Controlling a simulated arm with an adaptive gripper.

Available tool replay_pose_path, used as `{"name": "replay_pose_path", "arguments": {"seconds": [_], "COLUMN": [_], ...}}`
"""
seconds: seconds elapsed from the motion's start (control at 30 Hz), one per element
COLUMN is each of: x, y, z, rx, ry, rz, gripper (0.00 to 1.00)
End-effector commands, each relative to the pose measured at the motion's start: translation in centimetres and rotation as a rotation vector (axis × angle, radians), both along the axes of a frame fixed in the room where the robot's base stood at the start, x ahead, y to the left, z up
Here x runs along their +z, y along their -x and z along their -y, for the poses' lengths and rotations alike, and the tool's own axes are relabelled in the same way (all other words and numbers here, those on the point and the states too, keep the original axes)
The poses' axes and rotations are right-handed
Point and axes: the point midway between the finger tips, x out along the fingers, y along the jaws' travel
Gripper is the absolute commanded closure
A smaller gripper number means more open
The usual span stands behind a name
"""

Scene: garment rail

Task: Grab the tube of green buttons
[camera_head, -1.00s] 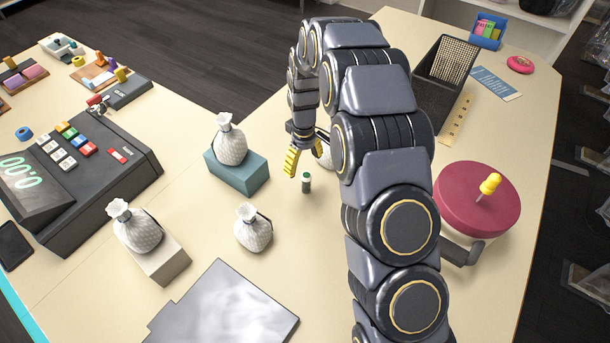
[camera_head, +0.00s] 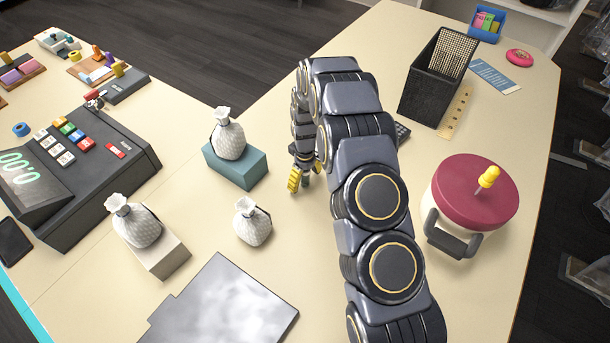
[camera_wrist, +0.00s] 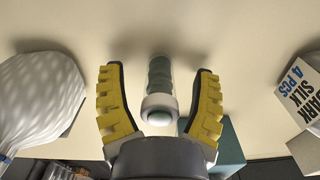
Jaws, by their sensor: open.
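The tube of green buttons (camera_wrist: 160,88) is a small clear tube with a pale cap and green contents. In the wrist view it lies between the two yellow fingers of my gripper (camera_wrist: 160,105), with a gap on each side. My gripper is open and holds nothing. In the head view my gripper (camera_head: 304,178) is low over the table, right of the teal block, and its fingers and arm hide most of the tube; only a small dark green bit of it (camera_head: 306,181) shows.
A white pouch (camera_head: 228,138) stands on the teal block (camera_head: 238,168). Another pouch (camera_head: 252,224) stands on the table nearby, and a third (camera_head: 136,222) on a beige block. In the wrist view a box with printed letters (camera_wrist: 300,85) is at right.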

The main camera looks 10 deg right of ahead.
Motion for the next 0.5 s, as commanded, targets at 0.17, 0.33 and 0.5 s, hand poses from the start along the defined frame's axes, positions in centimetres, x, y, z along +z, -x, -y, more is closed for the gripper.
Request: {"name": "replay_pose_path", "arguments": {"seconds": [0.17, 0.33, 0.5], "x": [0.07, 0.08, 0.08], "y": [-0.02, -0.02, -0.03], "z": [-0.02, -0.02, -0.03], "rx": [0.0, 0.0, 0.0], "ry": [-0.001, -0.001, -0.001], "rz": [0.001, 0.001, 0.001], "gripper": [0.7, 1.0, 1.0]}}
